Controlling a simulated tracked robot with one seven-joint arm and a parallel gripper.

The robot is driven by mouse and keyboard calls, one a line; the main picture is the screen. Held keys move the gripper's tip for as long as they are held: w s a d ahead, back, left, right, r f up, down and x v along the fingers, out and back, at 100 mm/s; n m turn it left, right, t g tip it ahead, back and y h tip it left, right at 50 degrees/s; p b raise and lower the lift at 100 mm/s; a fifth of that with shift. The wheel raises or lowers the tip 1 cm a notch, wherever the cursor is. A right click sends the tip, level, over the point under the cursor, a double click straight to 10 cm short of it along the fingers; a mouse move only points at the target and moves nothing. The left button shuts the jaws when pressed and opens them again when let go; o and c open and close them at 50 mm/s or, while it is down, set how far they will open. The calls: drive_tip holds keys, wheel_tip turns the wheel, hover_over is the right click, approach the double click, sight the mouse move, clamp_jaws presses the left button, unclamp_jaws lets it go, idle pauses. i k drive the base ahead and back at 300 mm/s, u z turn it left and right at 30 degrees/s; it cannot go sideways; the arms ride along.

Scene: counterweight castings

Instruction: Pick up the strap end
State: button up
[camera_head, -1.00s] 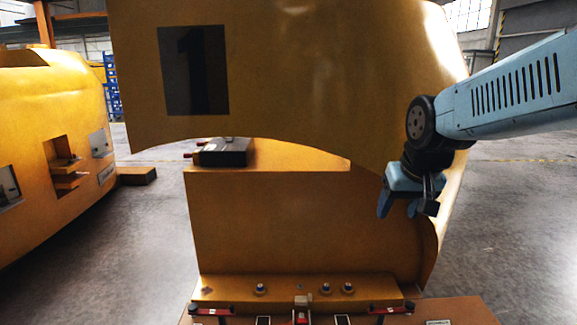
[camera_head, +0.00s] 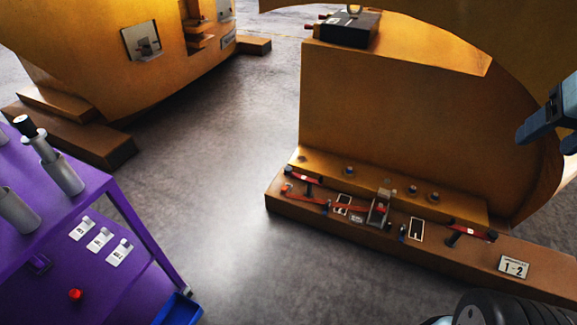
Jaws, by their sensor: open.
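A thin red strap-like piece (camera_head: 360,208) lies low along the front ledge of the yellow casting and runs to a grey metal buckle-like fitting (camera_head: 380,207). Another red length (camera_head: 305,197) lies to its left; I cannot tell which part is the strap end. My gripper (camera_head: 535,130) shows at the right edge, blue, open and partly cut off. It is empty as far as I see, above and to the right of the red pieces, well apart from them.
A black box (camera_head: 348,28) sits on the casting's upper ledge. A purple bench (camera_head: 130,235) with a blue bin (camera_head: 178,308) is at lower left. Floor between is clear.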

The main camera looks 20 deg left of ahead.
sight(284, 189)
drive_tip(key=u, duration=1.1)
